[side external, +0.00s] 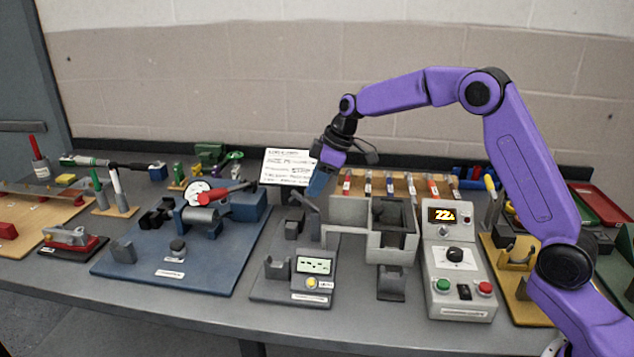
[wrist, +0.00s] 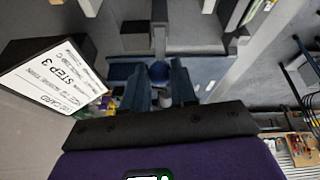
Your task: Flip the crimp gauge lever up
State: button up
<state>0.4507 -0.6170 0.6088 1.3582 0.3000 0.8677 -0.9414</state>
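The crimp gauge, as far as I can tell, is the dark grey station with a small lit display and yellow button (side external: 314,266) at the middle of the bench. A slanted grey bar (side external: 305,202), which looks like its lever, rises at the back of this station. My gripper (side external: 318,188) points down just above and behind that bar, close to its upper end. In the wrist view, my gripper's two blue fingers (wrist: 164,78) stand apart with a narrow gap. A small blue rounded part shows between or beyond the tips. I cannot tell whether they touch the bar.
A white step card (side external: 288,167) stands just behind my gripper; it also looms in the wrist view (wrist: 52,78). Grey box-like fixtures (side external: 350,212) stand right of the bar. A control box reading 22 (side external: 455,260) is farther right. A blue plate station (side external: 165,265) lies left.

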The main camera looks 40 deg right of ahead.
jog(key=shift+s+d, duration=0.1)
grip_shut()
jog(key=shift+s+d+f+t+y, duration=0.3)
jog(key=shift+s+d+t+y, duration=0.35)
jog(key=shift+t+y, duration=0.4)
jog(key=shift+s+d+f+t+y, duration=0.3)
jog(key=shift+s+d+t+y, duration=0.35)
jog(key=shift+t+y, duration=0.4)
jog(key=o, duration=0.9)
grip_release()
jog(key=shift+s+d, duration=0.1)
jog(key=v, duration=1.7)
jog(key=shift+s+d, duration=0.2)
jog(key=shift+f, duration=0.15)
